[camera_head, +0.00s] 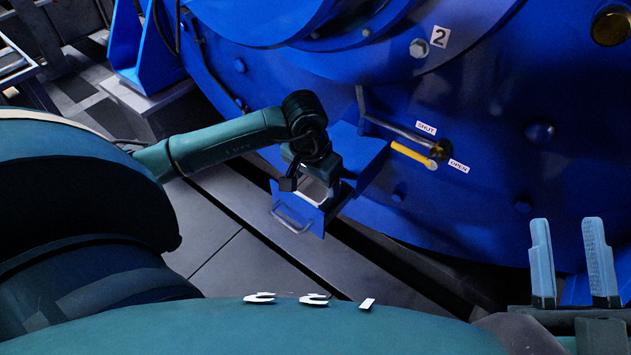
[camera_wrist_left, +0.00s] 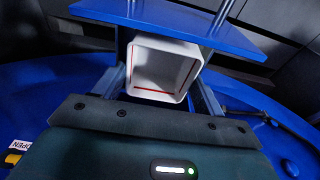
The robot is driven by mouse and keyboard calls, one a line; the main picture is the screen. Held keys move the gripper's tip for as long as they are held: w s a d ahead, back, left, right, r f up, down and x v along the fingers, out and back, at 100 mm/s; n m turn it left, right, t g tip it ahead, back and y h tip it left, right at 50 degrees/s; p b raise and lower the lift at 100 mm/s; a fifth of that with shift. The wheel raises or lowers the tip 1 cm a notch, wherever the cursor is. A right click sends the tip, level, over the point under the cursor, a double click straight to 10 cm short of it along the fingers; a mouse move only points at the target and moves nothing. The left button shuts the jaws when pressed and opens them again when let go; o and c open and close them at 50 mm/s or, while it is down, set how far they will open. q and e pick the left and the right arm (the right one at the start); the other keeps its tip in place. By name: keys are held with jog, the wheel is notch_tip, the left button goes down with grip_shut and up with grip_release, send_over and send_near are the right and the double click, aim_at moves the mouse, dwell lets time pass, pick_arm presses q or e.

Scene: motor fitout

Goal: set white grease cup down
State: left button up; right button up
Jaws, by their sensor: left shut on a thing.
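The white grease cup (camera_wrist_left: 187,69) is a square, open-topped cup with red lines inside. In the left wrist view it sits between the two fingers of my left gripper (camera_wrist_left: 162,92), which is shut on it. In the head view my left gripper (camera_head: 314,176) reaches into a small blue drawer (camera_head: 311,217) with a metal handle on the blue motor. The cup (camera_head: 313,191) shows only partly there, under the gripper and behind the drawer front. I cannot tell whether it touches the drawer floor. My right gripper (camera_head: 568,228) is open and empty at the lower right.
The big blue motor housing (camera_head: 470,110) fills the back and right. A yellow-handled lever (camera_head: 411,154) lies near the SHUT and OPEN labels, right of the drawer. A blue flap (camera_head: 357,154) stands beside my left gripper. Grey floor (camera_head: 215,245) is clear left of the drawer.

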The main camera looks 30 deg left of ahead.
pick_arm(q)
jog(key=shift+f, duration=0.15)
jog(key=o, duration=0.6)
jog(key=shift+c, duration=0.2)
jog(key=o, duration=0.4)
pick_arm(e)
jog(key=shift+r, duration=0.15)
jog(key=shift+r, duration=0.1)
pick_arm(q)
jog(key=r+p, duration=0.1)
jog(key=r, duration=0.1)
jog(key=r+p, duration=0.1)
jog(key=r, duration=0.2)
jog(key=s+r+p, duration=0.1)
jog(key=r, duration=0.1)
jog(key=shift+r, duration=0.35)
pick_arm(e)
jog(key=f+m+h, duration=0.1)
jog(key=f, duration=0.1)
jog(key=s+f+m+g+h, duration=0.1)
jog(key=f, duration=0.1)
jog(key=shift+a+g, duration=0.15)
jog(key=shift+g, duration=0.15)
pick_arm(q)
jog(key=shift+s, duration=0.15)
pick_arm(e)
jog(key=shift+s+r, duration=0.1)
